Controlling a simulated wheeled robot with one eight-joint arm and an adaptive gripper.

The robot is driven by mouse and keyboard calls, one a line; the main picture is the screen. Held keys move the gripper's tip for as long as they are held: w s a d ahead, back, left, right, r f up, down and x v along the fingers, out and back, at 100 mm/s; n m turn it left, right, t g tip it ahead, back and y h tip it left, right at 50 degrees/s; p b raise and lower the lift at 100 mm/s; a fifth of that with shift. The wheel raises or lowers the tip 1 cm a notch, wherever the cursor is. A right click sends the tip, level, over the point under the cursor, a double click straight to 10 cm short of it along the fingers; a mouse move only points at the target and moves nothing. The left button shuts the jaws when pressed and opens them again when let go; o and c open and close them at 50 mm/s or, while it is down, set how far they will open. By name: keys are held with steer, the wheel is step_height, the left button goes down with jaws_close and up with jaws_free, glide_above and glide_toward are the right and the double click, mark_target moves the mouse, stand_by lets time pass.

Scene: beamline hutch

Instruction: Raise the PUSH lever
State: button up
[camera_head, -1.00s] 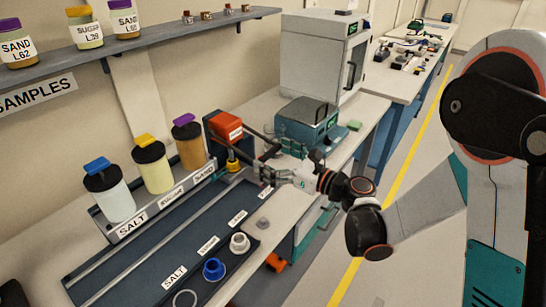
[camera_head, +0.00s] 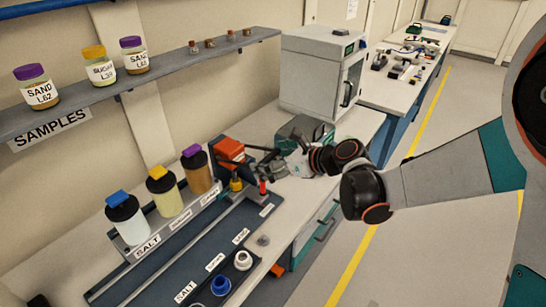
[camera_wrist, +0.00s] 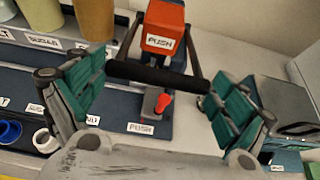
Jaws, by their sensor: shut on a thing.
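The PUSH lever is an orange-red block (camera_head: 230,151) with dark arms and a black crossbar, at the far end of the sample rack. In the wrist view the block (camera_wrist: 164,28) carries a PUSH label, and its crossbar (camera_wrist: 155,76) spans between my fingers. My gripper (camera_head: 272,164) is shut on the crossbar, with one green-padded finger at each end of it in the wrist view (camera_wrist: 155,84). In the head view the lever arms run about level from the block to my gripper. The exact finger contact is partly hidden.
Three jars of powder (camera_head: 167,198) stand in the rack left of the lever. A red-tipped peg (camera_wrist: 163,103) stands below the crossbar. A teal instrument (camera_head: 308,132) is close behind my gripper, and a white cabinet (camera_head: 318,72) stands beyond. The aisle floor is clear.

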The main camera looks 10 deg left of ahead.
steer(key=w+a+r+g+h+p, duration=0.2)
steer(key=a+r+h+p, duration=0.3)
steer(key=r+p, duration=0.3)
steer(key=shift+w+a+r, duration=0.25)
steer(key=shift+a+r, duration=0.2)
steer(key=shift+r, duration=0.2)
steer(key=o, duration=1.2)
steer(key=shift+a, duration=0.15)
steer(key=v, duration=0.7)
steer(key=shift+d+r, duration=0.2)
steer(key=shift+d, duration=0.05)
